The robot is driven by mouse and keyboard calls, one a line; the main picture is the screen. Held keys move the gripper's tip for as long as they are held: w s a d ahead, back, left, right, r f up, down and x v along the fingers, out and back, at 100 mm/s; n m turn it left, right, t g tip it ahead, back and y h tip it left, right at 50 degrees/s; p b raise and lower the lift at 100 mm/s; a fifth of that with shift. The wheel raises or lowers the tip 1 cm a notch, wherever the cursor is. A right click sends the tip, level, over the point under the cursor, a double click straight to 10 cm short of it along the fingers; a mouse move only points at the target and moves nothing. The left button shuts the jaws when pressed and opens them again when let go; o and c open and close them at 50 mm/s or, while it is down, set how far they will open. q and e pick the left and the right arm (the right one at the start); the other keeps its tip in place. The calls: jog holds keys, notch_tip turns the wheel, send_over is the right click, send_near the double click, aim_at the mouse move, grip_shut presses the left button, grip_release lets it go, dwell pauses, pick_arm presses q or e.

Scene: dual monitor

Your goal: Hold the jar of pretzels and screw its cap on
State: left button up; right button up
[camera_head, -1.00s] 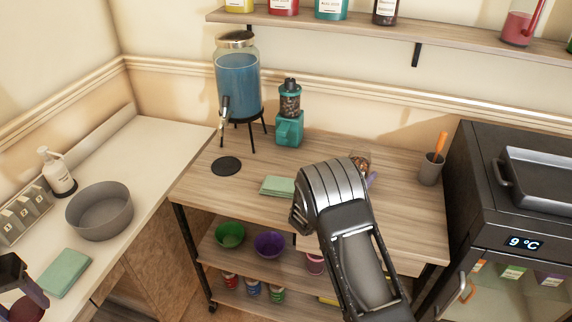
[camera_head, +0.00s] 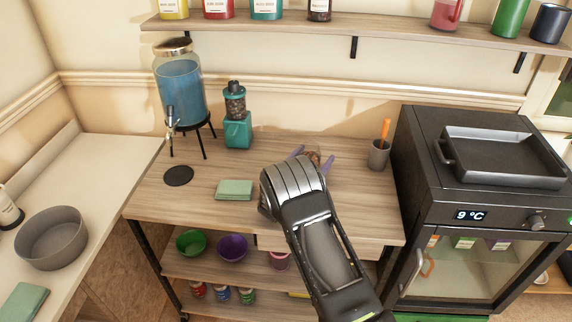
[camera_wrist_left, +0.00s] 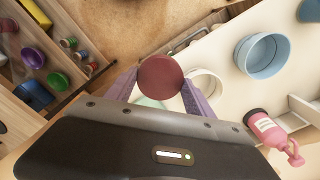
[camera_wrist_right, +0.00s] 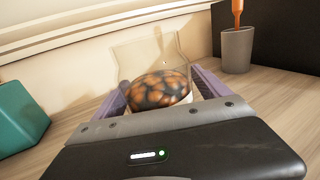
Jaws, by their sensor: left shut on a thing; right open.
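The jar of pretzels (camera_wrist_right: 160,90) stands on the wooden cart top between the fingers of my open right gripper (camera_wrist_right: 157,98), seen in the right wrist view. Brown pretzels show in it; its lower part is hidden by the gripper. In the head view the jar (camera_head: 314,158) shows between the purple fingertips of the right gripper (camera_head: 312,159), partly hidden by my arm. My left gripper (camera_wrist_left: 160,90) is shut on a round dark red cap (camera_wrist_left: 160,78), seen in the left wrist view, away from the jar. The left gripper is out of the head view.
On the cart top (camera_head: 150,207) are a blue drink dispenser (camera_head: 180,92), a teal grinder (camera_head: 237,130), a green cloth (camera_head: 234,189) and a grey cup (camera_head: 378,155) right of the jar. A black fridge (camera_head: 425,150) borders the right. A grey bowl (camera_head: 50,240) sits on the left counter.

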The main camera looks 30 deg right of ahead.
jog(key=shift+c, duration=0.3)
jog(key=c, duration=1.7)
jog(key=shift+r, duration=0.2)
pick_arm(q)
jog(key=shift+f+b, duration=0.55)
pick_arm(e)
notch_tip(320, 180, up, 10)
jog(key=shift+f, duration=0.15)
jog(key=o, duration=1.1)
grip_shut()
